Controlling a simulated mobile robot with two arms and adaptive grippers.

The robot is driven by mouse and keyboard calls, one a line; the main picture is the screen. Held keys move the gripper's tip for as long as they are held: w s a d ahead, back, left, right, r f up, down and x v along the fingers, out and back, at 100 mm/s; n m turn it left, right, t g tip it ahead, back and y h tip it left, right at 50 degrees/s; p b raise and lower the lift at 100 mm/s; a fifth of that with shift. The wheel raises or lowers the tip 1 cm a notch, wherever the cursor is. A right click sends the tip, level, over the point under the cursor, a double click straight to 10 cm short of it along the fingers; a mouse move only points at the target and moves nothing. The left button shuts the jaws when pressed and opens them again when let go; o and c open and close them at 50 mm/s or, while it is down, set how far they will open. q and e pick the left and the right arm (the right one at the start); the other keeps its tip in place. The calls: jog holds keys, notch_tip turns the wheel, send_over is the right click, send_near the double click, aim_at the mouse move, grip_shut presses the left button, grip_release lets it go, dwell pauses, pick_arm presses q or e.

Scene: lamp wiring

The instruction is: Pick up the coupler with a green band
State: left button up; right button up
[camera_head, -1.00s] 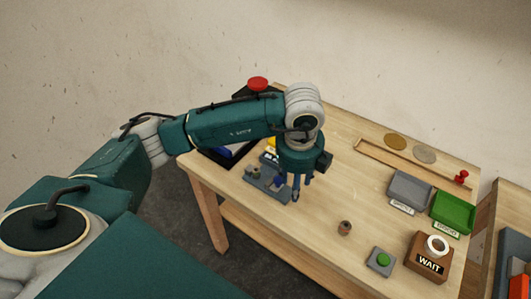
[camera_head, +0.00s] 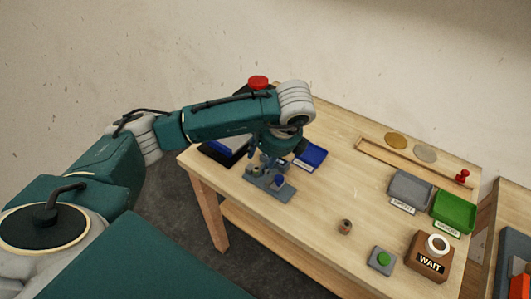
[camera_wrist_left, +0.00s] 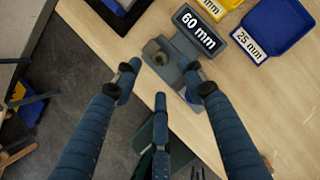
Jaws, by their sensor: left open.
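A small brownish coupler (camera_head: 345,227) stands upright on the open tabletop; its band colour is too small to make out. A grey fixture (camera_head: 284,194) near the table's left edge holds small parts, and a "60 mm" label marks it in the left wrist view. One grey-brown cylindrical part (camera_wrist_left: 154,52) sits at the fixture's end there; I see no clear green band on it. My left gripper (camera_head: 263,162) is open and empty, pointing down over the fixture. Its three fingers (camera_wrist_left: 160,88) are spread just short of that part. My right gripper is not in view.
A blue tray (camera_head: 312,156) marked "25 mm" in the left wrist view lies behind the fixture. Grey (camera_head: 410,187) and green (camera_head: 453,211) bins, a green button (camera_head: 383,259) and a "WAIT" box (camera_head: 428,257) stand to the right. The table's middle is mostly clear.

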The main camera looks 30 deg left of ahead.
aim_at(257, 169)
pick_arm(q)
jog(key=p+x, duration=0.1)
jog(key=x, duration=0.6)
jog(key=shift+c, duration=0.2)
grip_shut()
